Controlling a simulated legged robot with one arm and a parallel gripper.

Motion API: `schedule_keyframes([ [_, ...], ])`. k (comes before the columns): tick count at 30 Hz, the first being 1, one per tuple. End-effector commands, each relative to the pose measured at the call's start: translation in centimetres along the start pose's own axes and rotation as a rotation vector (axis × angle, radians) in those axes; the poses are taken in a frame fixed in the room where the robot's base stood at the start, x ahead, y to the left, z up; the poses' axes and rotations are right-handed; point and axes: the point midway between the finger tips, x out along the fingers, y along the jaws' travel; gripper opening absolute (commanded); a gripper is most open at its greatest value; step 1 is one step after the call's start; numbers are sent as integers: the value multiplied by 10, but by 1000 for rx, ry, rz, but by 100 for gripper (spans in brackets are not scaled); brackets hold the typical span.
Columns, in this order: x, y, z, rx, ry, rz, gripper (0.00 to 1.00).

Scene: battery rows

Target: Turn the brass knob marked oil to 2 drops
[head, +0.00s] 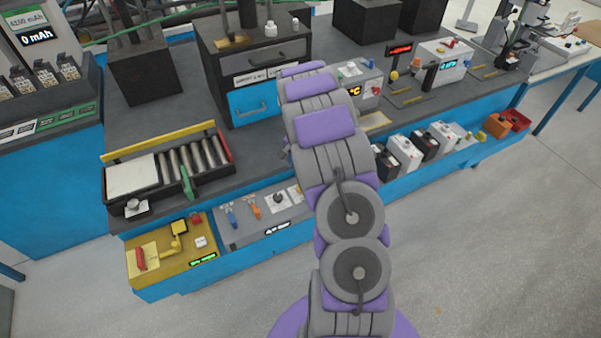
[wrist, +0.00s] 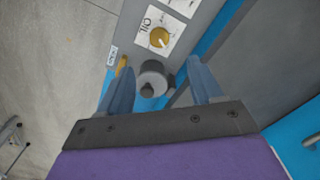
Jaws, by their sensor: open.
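The brass knob (wrist: 159,37) sits on a white plate marked OIL (wrist: 146,24) in the wrist view, on a grey panel. A pale pointer line shows on the knob, but the scale marks are too small to read. My gripper (wrist: 160,66) is open, its two blue fingers spread below the knob in the picture and apart from it. A grey cylindrical knob (wrist: 153,76) shows between the fingers; I cannot tell whether they touch it. In the head view my arm hides the gripper and I cannot make out the brass knob.
The grey control panel (head: 240,237) lies along the blue bench front, with blue and orange levers on it. A yellow panel (head: 140,256) is left of it. A roller tray (head: 122,207) stands behind. Several batteries (head: 405,150) stand to the right. The floor in front is clear.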

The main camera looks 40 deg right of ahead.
Motion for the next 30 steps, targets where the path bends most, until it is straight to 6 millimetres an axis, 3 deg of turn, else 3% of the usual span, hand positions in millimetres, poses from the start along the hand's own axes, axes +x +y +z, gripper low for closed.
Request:
schedule_keyframes([
  [3,-28,-1,-1,0,2,-2,65],
  [9,-52,-1,-1,0,2,-2,65],
  [30,-61,-1,6,-16,0,4,65],
])
